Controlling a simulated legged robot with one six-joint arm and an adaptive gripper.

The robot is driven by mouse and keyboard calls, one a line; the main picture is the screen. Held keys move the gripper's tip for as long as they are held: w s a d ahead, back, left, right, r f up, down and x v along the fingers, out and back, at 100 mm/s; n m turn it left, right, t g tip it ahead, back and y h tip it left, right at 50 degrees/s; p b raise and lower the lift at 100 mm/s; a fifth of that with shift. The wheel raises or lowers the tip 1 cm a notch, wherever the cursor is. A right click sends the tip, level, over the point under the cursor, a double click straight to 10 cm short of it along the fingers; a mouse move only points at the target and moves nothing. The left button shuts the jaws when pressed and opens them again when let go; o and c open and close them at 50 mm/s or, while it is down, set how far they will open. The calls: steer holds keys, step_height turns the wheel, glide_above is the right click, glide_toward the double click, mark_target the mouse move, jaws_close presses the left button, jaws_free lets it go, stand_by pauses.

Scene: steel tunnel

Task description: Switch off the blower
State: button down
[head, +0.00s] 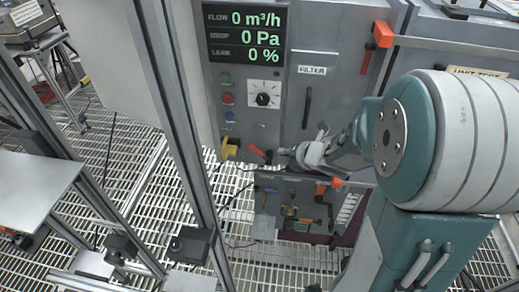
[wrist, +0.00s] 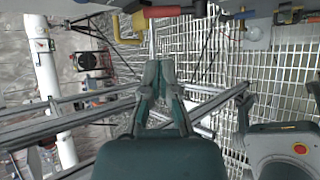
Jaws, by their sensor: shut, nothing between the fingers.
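The grey blower cabinet (head: 285,100) stands ahead of me. Its display (head: 246,33) reads flow 0, drop 0 Pa and leak 0 %. Below it are a green button (head: 225,78), a red button (head: 228,98), a blue button (head: 229,115) and a black knob on a white dial (head: 263,99). A red-handled lever (head: 258,153) and a yellow fitting (head: 229,148) sit at the cabinet's lower edge. My gripper (head: 284,152) is shut and empty, just right of the red handle. In the wrist view, its closed fingers (wrist: 158,70) appear below the red handle (wrist: 162,12), apart from it.
A metal upright (head: 184,110) stands left of the cabinet. A filter door with a dark handle (head: 306,107) and an orange-red lever (head: 380,38) are to the right. A tool board (head: 285,200) is below, above open grating (head: 130,150). A grey plate (head: 30,185) is at left.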

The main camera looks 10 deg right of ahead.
mark_target(253, 151)
steer(key=x, duration=1.4)
steer(key=shift+a, duration=0.1)
steer(key=shift+a, duration=0.15)
steer(key=shift+w+a+f+n+g+h, duration=0.25)
steer(key=shift+a+n+g+h, duration=0.2)
steer(key=shift+h, duration=0.25)
steer(key=a+f, duration=0.1)
steer(key=a+f+h, duration=0.1)
steer(key=shift+w+f+g, duration=0.25)
steer(key=shift+w, duration=0.15)
steer(key=shift+s+d+r, duration=0.15)
steer(key=shift+d, duration=0.2)
steer(key=shift+s+d+r, duration=0.15)
steer(key=shift+d+r, duration=0.05)
steer(key=shift+d, duration=0.15)
